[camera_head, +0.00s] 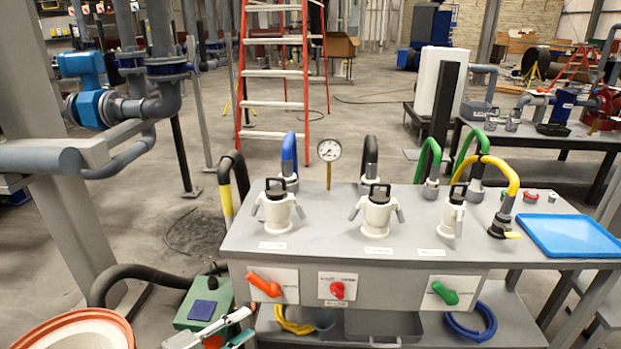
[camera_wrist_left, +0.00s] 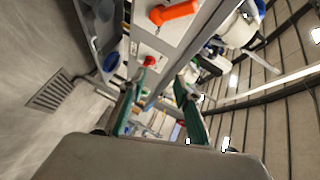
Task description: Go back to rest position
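My left gripper (camera_head: 245,325) shows at the bottom edge of the head view, in front of the lower left part of the grey bench (camera_head: 330,240). In the left wrist view its two teal-lined fingers (camera_wrist_left: 160,80) stand apart with nothing held between them. The bench's orange handle (camera_wrist_left: 175,13) and red knob (camera_wrist_left: 150,61) show beyond the fingers, apart from them. The orange handle (camera_head: 264,284), red knob (camera_head: 337,290) and green handle (camera_head: 440,293) are on the bench front. My right gripper is in neither view.
A green box (camera_head: 204,303) and an orange-rimmed tub (camera_head: 75,330) are close at lower left. A red ladder (camera_head: 280,75) stands behind.

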